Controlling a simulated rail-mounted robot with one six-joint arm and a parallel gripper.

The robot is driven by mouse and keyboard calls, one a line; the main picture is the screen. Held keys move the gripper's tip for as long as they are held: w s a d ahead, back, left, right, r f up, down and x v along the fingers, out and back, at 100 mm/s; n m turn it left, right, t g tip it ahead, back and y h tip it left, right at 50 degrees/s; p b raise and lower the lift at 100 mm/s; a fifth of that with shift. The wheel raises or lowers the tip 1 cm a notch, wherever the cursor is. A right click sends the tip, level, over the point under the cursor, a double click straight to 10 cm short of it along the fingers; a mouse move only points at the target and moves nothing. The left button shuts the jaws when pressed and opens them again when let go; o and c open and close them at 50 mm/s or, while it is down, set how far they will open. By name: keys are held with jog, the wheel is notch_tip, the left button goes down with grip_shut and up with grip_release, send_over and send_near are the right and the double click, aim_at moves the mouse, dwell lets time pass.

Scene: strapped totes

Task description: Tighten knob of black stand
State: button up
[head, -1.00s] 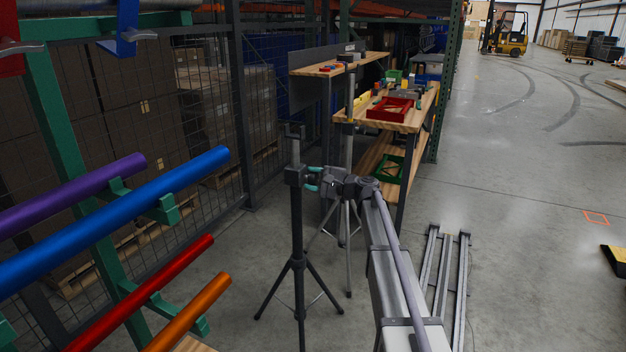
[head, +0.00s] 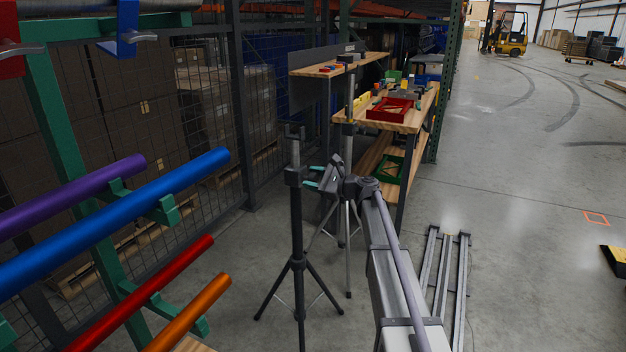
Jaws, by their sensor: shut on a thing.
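The black stand (head: 297,226) stands upright on its tripod legs in the middle of the head view, with a forked top. Its collar sits about halfway up the picture. My gripper (head: 311,180), with teal fingertips, reaches in from the right at collar height. It is shut on what appears to be the knob on the right side of the collar. The knob itself is hidden between the fingers. A second, grey stand (head: 349,115) stands upright just behind my gripper and is partly covered by it.
A rack with purple, blue (head: 120,215), red and orange tubes fills the left. A wooden workbench (head: 400,122) with a red tray (head: 389,110) stands behind. Grey rails (head: 445,275) lie on the floor at right. Open floor extends to the right.

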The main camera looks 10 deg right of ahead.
dwell(0.3)
jog(key=o, duration=0.9)
jog(key=v, duration=1.1)
